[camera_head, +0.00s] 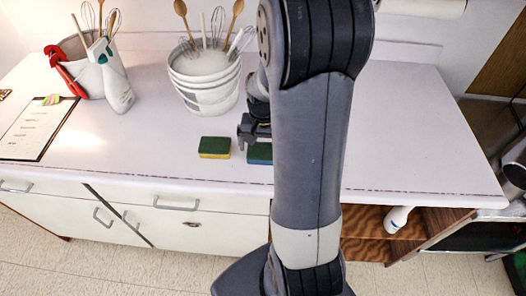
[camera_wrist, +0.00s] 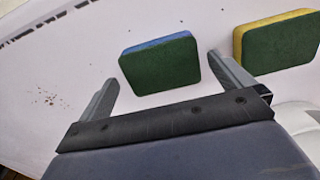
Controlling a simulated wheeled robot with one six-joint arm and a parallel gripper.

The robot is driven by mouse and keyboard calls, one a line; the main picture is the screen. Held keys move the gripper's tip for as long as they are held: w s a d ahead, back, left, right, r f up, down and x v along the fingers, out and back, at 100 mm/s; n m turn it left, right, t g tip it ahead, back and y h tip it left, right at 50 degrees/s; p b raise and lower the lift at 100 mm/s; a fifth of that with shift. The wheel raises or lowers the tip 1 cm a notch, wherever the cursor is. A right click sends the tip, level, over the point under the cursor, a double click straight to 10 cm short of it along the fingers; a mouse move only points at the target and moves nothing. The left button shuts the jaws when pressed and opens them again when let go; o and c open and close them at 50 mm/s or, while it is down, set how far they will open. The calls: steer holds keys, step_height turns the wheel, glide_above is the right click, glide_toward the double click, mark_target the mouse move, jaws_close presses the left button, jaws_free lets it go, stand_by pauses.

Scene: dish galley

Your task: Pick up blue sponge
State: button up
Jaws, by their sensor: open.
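The blue sponge, with a dark green top, lies on the white counter in the head view (camera_head: 260,153), partly hidden behind my arm. In the wrist view the blue sponge (camera_wrist: 161,64) lies just beyond and between my two fingers, its blue edge along the far side. My gripper (camera_wrist: 160,80) is open, with nothing held between its fingers. In the head view my gripper (camera_head: 247,135) is beside and above the blue sponge, mostly hidden by my arm.
A yellow sponge with a green top (camera_head: 214,147) lies to the left of the blue one; the wrist view shows it at right (camera_wrist: 280,42). Stacked white bowls with utensils (camera_head: 205,85) stand behind. A spray bottle (camera_head: 117,85) and clipboard (camera_head: 38,130) are further left. Counter space right is clear.

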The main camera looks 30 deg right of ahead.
mark_target(263, 151)
steer(key=shift+f, duration=1.5)
steer(key=shift+c, duration=0.3)
steer(key=c, duration=0.8)
steer(key=shift+w+r, duration=0.1)
steer(key=shift+r, duration=0.05)
step_height(263, 151, up, 10)
steer(key=shift+b, duration=0.35)
steer(key=o, duration=0.5)
steer(key=c, duration=0.4)
steer(key=shift+o, duration=0.2)
